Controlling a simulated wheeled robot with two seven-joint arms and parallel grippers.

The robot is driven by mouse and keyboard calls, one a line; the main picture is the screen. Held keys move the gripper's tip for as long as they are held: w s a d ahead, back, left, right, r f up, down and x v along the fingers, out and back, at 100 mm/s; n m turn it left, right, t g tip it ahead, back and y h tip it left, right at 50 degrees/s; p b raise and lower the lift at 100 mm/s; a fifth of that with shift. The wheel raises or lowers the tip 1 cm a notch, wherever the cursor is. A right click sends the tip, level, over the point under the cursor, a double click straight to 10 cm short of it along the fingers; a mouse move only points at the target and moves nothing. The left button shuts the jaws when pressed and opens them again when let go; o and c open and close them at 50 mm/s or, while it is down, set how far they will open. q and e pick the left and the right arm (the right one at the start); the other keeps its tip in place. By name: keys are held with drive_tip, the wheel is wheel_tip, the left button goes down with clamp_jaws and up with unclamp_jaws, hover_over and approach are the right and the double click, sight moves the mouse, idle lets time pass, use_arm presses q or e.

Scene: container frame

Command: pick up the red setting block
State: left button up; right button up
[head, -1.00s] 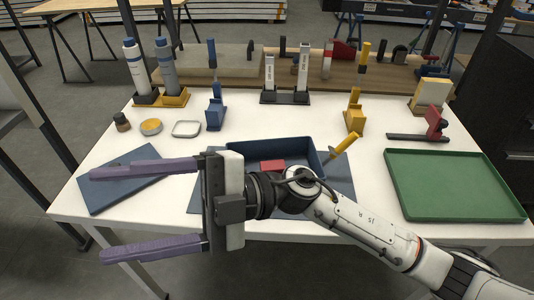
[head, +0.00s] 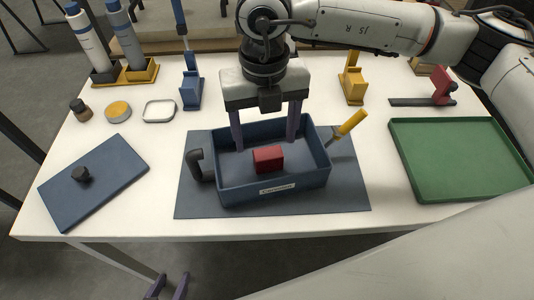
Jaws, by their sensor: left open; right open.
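The red setting block (head: 268,160) lies on the floor of an open dark blue box (head: 322,172) in the middle of the table. My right gripper (head: 265,144) is open and points down over the box from the far side. Its two purple fingers are spread wider than the block and reach down at the box's back part, one on each side. The block appears untouched. My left gripper (head: 167,287) is open and empty, low beyond the table's front edge, with only its purple fingertips showing.
The box stands on a dark mat (head: 350,196), with a black handle (head: 198,166) at its left and a yellow-handled tool (head: 350,124) at its right. A blue lid-like panel (head: 98,180) with a knob lies left. A green tray (head: 460,160) lies right.

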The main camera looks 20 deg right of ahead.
sight(268, 153)
drive_tip(key=f, duration=0.4)
drive_tip(key=f+p, duration=0.1)
drive_tip(key=f, duration=0.1)
drive_tip(key=shift+s+d+f, duration=0.2)
drive_tip(key=shift+d, duration=0.05)
drive_tip(key=shift+r, duration=0.1)
drive_tip(key=c, duration=1.3)
